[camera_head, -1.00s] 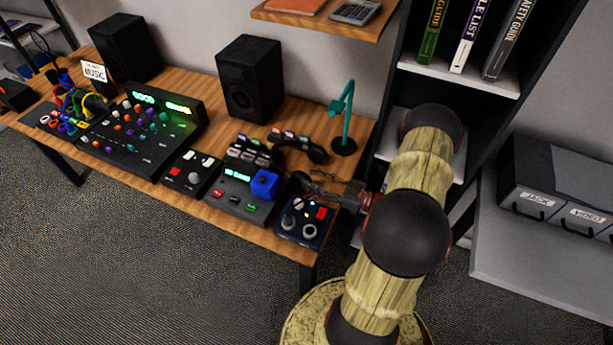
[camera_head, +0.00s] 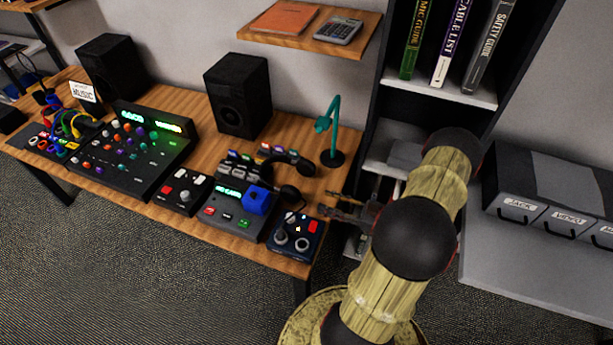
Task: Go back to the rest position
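My gripper (camera_head: 327,203) is at the right end of the wooden desk (camera_head: 190,92), up and to the right of a small dark blue box with knobs (camera_head: 295,238). Two thin fingers point left with a gap between them, and nothing shows in the gap. My arm rises at the right of the picture, in front of the bookcase.
A mixer (camera_head: 130,150), two black speakers (camera_head: 237,95) and a teal lamp (camera_head: 331,130) stand on the desk. Labelled drawers (camera_head: 565,215) and a bookcase (camera_head: 372,125) are at right.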

